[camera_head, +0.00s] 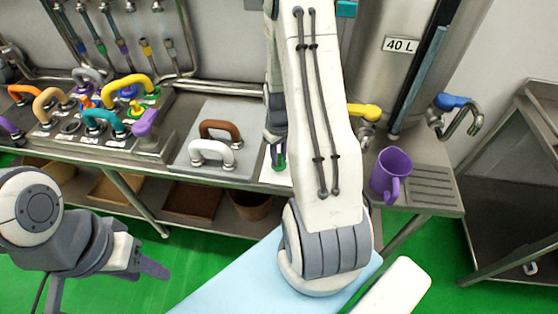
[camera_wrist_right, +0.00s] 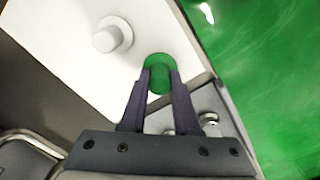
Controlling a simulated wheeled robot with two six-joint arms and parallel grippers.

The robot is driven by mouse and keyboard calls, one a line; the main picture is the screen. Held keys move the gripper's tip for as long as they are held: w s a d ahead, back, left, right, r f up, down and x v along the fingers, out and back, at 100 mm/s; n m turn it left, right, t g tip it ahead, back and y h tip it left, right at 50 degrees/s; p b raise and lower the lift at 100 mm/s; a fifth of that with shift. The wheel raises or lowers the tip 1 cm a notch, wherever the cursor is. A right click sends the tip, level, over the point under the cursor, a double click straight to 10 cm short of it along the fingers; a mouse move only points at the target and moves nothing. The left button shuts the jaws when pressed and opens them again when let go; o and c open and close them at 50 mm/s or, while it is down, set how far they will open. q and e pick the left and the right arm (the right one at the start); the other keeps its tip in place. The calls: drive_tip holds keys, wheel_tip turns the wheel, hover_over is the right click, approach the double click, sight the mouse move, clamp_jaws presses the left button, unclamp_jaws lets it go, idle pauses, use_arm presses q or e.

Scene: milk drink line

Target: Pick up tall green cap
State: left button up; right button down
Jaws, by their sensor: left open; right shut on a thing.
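The tall green cap (camera_wrist_right: 158,77) is a green cylinder between the two dark fingers of my right gripper (camera_wrist_right: 160,72) in the right wrist view. The fingers are shut on its sides. In the head view the cap (camera_head: 278,163) shows as a small green piece below my right gripper (camera_head: 276,140), partly hidden by my right arm. It is over or on a white board (camera_wrist_right: 75,40); I cannot tell whether it touches the board. My left gripper (camera_head: 150,264) is open and empty over the green floor at the lower left.
A white round knob (camera_wrist_right: 107,38) stands on the board beside the cap. A grey plate (camera_head: 190,137) with brown (camera_head: 220,130) and white (camera_head: 212,151) handles lies to the left. A panel of coloured handles (camera_head: 90,115) is further left. A purple mug (camera_head: 391,172) stands to the right.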

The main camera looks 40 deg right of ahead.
drive_tip(key=shift+w+r, duration=0.1)
drive_tip(key=shift+r, duration=0.8)
drive_tip(key=s+d+r+b, duration=0.2)
drive_tip(key=s+r, duration=0.5)
drive_tip(key=s, duration=0.4)
drive_tip(key=shift+s+d, duration=0.15)
drive_tip(key=shift+d, duration=0.65)
